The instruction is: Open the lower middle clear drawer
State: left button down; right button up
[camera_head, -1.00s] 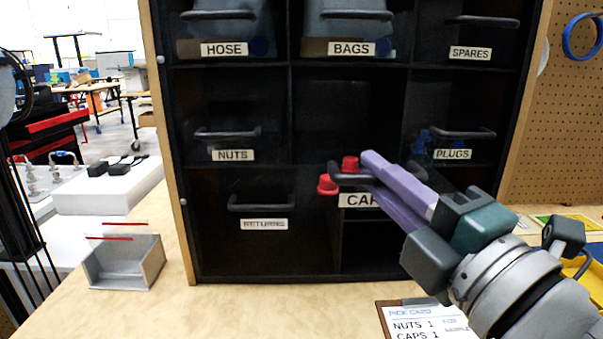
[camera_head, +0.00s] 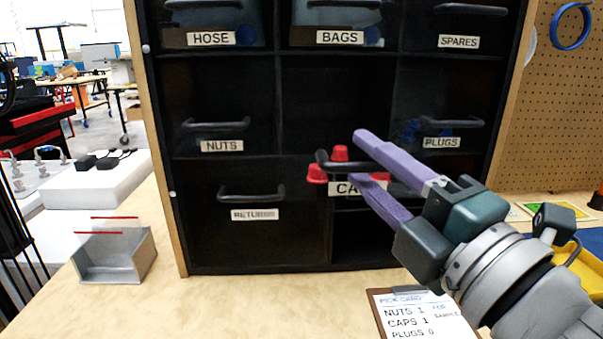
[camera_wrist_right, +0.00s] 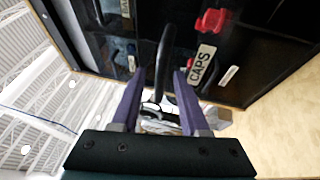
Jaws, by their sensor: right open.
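The clear CAPS drawer (camera_head: 340,189) is in the middle column of the black cabinet and appears pulled out toward me. Red caps (camera_head: 316,174) show in it. Its dark handle (camera_head: 325,166) is partly hidden by my fingers. My right gripper (camera_head: 358,157) is open, with one purple finger above the handle bar and one below it. In the right wrist view the handle (camera_wrist_right: 164,55) runs between the spread fingertips of my gripper (camera_wrist_right: 160,82), and the CAPS label (camera_wrist_right: 202,65) is to the right. My left gripper is not in view.
The NUTS (camera_head: 221,146), RETURNS (camera_head: 255,214) and PLUGS (camera_head: 441,142) drawers surround it. A clipboard card (camera_head: 410,315) lies on the bench in front. A grey metal bin (camera_head: 115,258) stands at left. The bench between bin and clipboard is clear.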

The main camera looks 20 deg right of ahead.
jog(key=b+v, duration=0.2)
jog(key=v, duration=0.7)
jog(key=shift+s, duration=0.25)
